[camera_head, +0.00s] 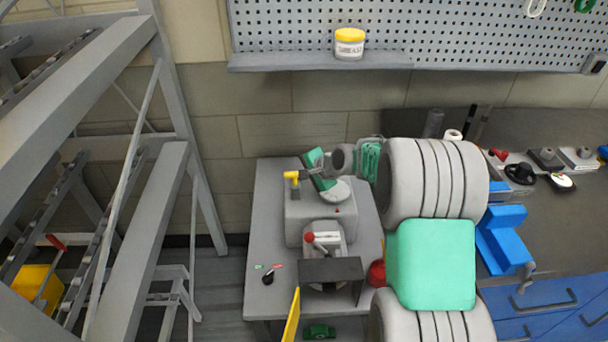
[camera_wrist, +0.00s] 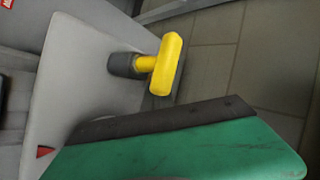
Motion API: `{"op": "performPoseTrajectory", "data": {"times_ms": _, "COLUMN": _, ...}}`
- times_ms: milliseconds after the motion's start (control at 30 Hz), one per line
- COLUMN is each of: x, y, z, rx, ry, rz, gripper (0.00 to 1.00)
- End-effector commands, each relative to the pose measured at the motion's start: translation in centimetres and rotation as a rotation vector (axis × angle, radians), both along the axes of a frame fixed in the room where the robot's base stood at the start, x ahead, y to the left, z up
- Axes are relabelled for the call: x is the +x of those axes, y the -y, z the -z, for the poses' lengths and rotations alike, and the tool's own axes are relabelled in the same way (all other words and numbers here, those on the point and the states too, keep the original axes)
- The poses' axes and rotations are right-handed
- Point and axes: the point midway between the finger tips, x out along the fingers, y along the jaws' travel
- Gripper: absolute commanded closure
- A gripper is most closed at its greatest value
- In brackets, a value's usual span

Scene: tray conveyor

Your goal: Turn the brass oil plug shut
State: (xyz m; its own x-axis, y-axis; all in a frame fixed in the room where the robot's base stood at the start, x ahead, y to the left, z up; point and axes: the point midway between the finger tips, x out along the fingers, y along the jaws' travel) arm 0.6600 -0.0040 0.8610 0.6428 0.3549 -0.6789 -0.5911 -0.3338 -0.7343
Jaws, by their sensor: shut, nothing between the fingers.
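The oil plug shows as a yellow T-shaped handle (camera_wrist: 172,64) on a dark round collar (camera_wrist: 125,65) at the side of a grey housing (camera_wrist: 75,90) in the wrist view. In the head view the yellow plug (camera_head: 292,175) is at the upper left of the grey machine (camera_head: 300,218). My gripper (camera_head: 308,171) is close to the plug's right side in the head view. Its green body with a dark edge (camera_wrist: 165,122) fills the bottom of the wrist view, apart from the handle in the picture. It is shut and empty; its fingertips are hard to make out.
A red-knobbed lever (camera_head: 310,237) and a dark bracket (camera_head: 330,270) stand on the bench in front of the machine. A grey metal frame (camera_head: 165,215) rises at left. A blue vise-like block (camera_head: 505,235) stands on the right bench. A shelf (camera_head: 300,60) holds a yellow-lidded jar (camera_head: 349,44).

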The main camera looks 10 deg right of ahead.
Motion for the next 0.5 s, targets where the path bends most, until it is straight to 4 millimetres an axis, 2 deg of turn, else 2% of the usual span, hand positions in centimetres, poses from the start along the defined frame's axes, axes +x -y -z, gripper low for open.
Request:
{"op": "performPoseTrajectory", "data": {"times_ms": 33, "x": -0.28, "y": -1.24, "z": 0.34, "rx": 0.012, "ry": -0.005, "rz": -0.025, "gripper": 1.0}}
{"op": "performPoseTrajectory", "data": {"times_ms": 500, "x": -0.13, "y": -0.95, "z": 0.39, "rx": 0.014, "ry": -0.005, "rz": -0.022, "gripper": 1.0}}
